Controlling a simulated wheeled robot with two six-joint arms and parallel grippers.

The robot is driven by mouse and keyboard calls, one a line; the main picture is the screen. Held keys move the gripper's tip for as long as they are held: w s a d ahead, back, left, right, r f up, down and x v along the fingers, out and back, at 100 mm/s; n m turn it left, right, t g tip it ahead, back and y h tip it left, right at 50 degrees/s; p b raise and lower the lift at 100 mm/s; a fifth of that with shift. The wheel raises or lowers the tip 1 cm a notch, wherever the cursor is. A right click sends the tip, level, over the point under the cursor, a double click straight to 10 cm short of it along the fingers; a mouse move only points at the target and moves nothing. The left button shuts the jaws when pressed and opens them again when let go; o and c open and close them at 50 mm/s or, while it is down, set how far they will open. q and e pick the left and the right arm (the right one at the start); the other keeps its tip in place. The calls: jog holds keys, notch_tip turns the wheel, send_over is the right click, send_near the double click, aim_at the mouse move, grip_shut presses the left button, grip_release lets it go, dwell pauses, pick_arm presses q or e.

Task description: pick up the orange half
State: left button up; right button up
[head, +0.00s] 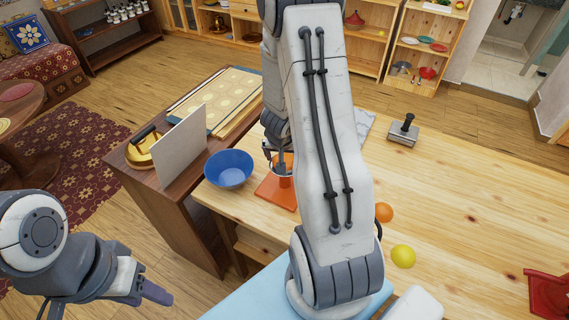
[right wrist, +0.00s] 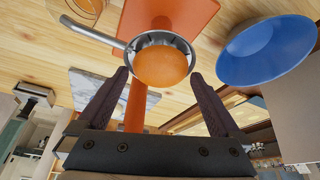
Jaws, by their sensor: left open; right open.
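The orange half (right wrist: 160,67) sits in a round metal cup with a handle (right wrist: 98,32), part of an orange press. The orange base (head: 275,192) of the press stands on the wooden table, and its orange post (right wrist: 135,105) shows in the right wrist view. My right gripper (right wrist: 160,75) is open, its two dark fingers pointing at the orange half with one toward either side. No grip is visible. In the head view my right arm partly hides the press. My left gripper (head: 157,292) is open and empty at lower left, away from the table.
A blue bowl (head: 229,168) stands left of the press. A whole orange (head: 384,212) and a lemon (head: 403,256) lie right of my arm. A metal tool with a dark handle (head: 404,130) is toward the back. The right part of the table (head: 475,205) is mostly clear.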

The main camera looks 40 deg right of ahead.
jog(key=shift+f, duration=0.2)
jog(key=shift+w, duration=0.1)
jog(key=c, duration=1.3)
jog(key=shift+r, duration=0.15)
